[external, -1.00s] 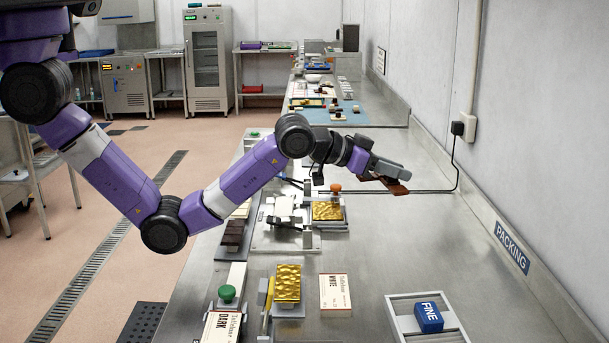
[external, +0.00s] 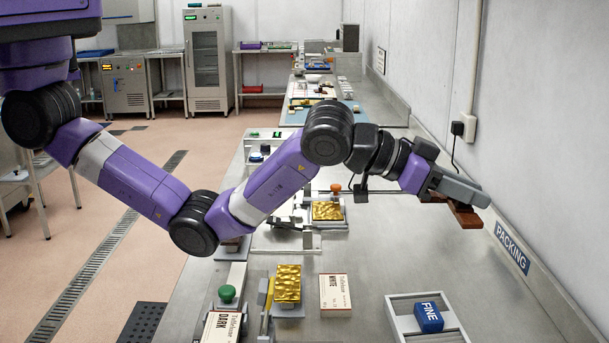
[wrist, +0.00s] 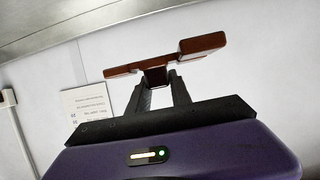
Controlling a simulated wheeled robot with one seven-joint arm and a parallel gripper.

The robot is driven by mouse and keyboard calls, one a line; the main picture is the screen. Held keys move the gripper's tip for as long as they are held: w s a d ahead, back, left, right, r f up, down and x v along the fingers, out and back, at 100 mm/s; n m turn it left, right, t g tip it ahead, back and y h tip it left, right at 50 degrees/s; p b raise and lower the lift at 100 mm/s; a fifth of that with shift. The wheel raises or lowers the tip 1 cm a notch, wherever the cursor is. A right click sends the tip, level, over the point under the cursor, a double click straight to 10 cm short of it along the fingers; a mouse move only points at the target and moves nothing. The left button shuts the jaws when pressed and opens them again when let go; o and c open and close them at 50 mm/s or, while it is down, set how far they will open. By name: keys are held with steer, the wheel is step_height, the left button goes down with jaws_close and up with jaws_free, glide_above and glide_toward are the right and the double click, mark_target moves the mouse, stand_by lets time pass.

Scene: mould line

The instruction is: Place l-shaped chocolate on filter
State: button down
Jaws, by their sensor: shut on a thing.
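The l-shaped chocolate (external: 466,214) is a reddish-brown angular piece, held in my gripper (external: 458,195) above the right side of the steel bench near the wall. In the wrist view the chocolate (wrist: 203,43) spans across the two dark fingers, with a thicker block at its right end and a thin arm to the left. The fingers are closed on its middle part. The chocolate is apart from the bench. Nothing in view is clearly marked as the filter, so I cannot tell which thing it is.
A white-framed tray (external: 393,315) with a blue box (external: 429,317) marked FINE stands at the front right. Gold-wrapped bars (external: 287,284) and a WHITE carton (external: 335,292) lie left of it. The bench (external: 400,255) is clear between these and the wall.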

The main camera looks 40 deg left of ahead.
step_height(320, 180, down, 20)
steer(key=shift+w+a+f+p, duration=0.1)
steer(key=shift+f+p, duration=0.1)
steer(key=shift+p, duration=0.5)
steer(key=shift+f, duration=0.1)
steer(key=c, duration=1.2)
jaws_free()
steer(key=shift+o, duration=0.2)
steer(key=shift+r, duration=0.25)
steer(key=p+v, duration=0.9)
steer(key=v, duration=0.3)
